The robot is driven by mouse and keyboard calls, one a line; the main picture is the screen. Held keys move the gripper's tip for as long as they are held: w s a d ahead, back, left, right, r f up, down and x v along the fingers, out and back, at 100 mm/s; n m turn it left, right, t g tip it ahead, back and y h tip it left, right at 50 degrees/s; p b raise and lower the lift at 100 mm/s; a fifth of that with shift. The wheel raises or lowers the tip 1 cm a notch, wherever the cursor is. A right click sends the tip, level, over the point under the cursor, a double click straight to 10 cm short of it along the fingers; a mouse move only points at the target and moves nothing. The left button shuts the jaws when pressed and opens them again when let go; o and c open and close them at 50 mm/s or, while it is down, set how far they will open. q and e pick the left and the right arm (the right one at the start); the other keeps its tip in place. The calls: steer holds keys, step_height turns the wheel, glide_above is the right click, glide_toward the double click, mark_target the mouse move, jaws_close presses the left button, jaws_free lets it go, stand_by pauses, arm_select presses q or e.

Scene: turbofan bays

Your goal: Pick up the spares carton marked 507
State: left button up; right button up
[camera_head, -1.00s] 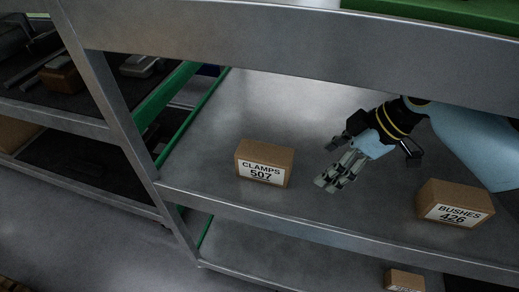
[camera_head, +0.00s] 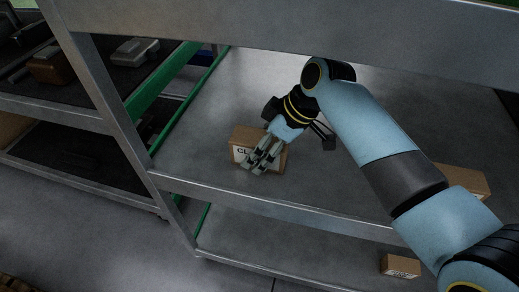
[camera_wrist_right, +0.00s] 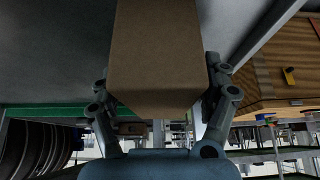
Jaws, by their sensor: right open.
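The spares carton marked 507 (camera_head: 241,140) is a small brown box with a white label, standing on the metal shelf near its left end. Most of its label is hidden behind my right gripper (camera_head: 258,164), which is in front of the carton in the head view. In the right wrist view the carton (camera_wrist_right: 158,55) fills the upper middle, with the fingers of my right gripper (camera_wrist_right: 160,108) on either side of it. The fingers are open around the carton. My left gripper is not in view.
Another brown carton (camera_head: 466,181) stands further right on the same shelf, largely behind my right arm. A smaller carton (camera_head: 401,266) is on the shelf below. A metal post (camera_head: 110,115) stands at the left, and the shelf's front lip (camera_head: 215,193) runs below the carton.

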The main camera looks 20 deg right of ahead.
steer(key=shift+w+a+f, duration=0.1)
steer(key=shift+f, duration=0.15)
steer(key=c, duration=1.5)
steer(key=shift+c, duration=0.4)
steer(key=shift+r, duration=0.15)
